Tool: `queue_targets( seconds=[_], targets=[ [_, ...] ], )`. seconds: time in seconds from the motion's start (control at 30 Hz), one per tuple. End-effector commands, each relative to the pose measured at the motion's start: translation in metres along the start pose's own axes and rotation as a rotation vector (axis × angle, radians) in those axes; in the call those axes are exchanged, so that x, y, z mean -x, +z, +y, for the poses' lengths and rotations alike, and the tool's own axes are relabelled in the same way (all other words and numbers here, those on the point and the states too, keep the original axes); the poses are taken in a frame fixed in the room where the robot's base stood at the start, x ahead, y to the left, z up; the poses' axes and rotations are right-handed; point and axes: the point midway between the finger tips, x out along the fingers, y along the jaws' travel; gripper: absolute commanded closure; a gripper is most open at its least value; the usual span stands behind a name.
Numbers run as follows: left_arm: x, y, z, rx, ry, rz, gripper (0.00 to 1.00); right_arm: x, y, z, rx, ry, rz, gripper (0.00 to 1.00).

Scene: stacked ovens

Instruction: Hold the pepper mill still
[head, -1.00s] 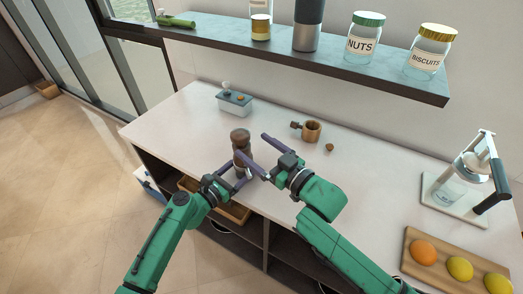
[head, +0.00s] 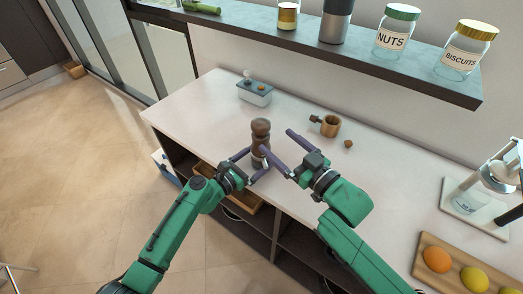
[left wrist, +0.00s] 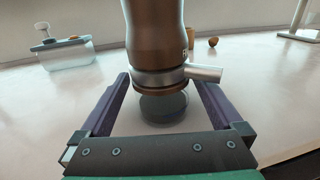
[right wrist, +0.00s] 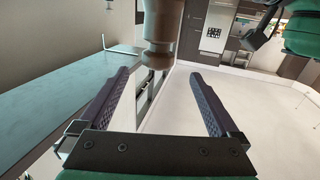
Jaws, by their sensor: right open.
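The brown wooden pepper mill (head: 261,132) stands upright near the counter's front edge, between my two grippers. My left gripper (head: 256,162) is low at the mill's near side. In the left wrist view, its fingers are apart on either side of the mill's lower part (left wrist: 155,40), with gaps; a metal spout-like piece sticks out to the right. My right gripper (head: 277,141) is open at the mill's right, higher up. In the right wrist view, the mill's knobbed top (right wrist: 160,25) shows just ahead of its spread, empty fingers. I see no contact.
A wooden grinder cup (head: 330,126) and a small brown ball (head: 348,144) lie to the right. A shelf (head: 400,72) with jars overhangs the back. A fruit board (head: 424,268) is at the lower right.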

Motion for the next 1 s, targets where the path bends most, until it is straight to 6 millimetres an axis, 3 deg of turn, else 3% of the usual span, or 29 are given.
queue_targets(
  seconds=[0.17,0.27,0.5,0.63,0.77,1.0],
  targets=[
    [0.003,0.000,0.000,0.000,0.000,0.000,0.00,0.000,0.000,0.000,0.000,0.000,0.000,0.02],
    [0.017,-0.001,0.001,0.001,0.001,0.001,0.00,0.000,0.000,0.000,0.000,0.000,0.000,0.02],
    [0.081,-0.002,0.000,0.001,0.002,0.004,0.00,0.000,0.000,0.000,0.000,0.000,0.000,0.02],
    [0.108,-0.002,0.000,0.002,0.000,0.003,0.00,0.000,0.000,0.000,0.000,0.000,0.000,0.02],
    [0.119,0.000,0.000,0.001,-0.001,0.001,0.00,0.000,0.000,0.000,0.000,0.000,0.000,0.02],
    [0.120,0.000,0.000,0.000,0.000,0.000,0.00,0.000,0.000,0.000,0.000,0.000,0.000,0.02]
  ],
)
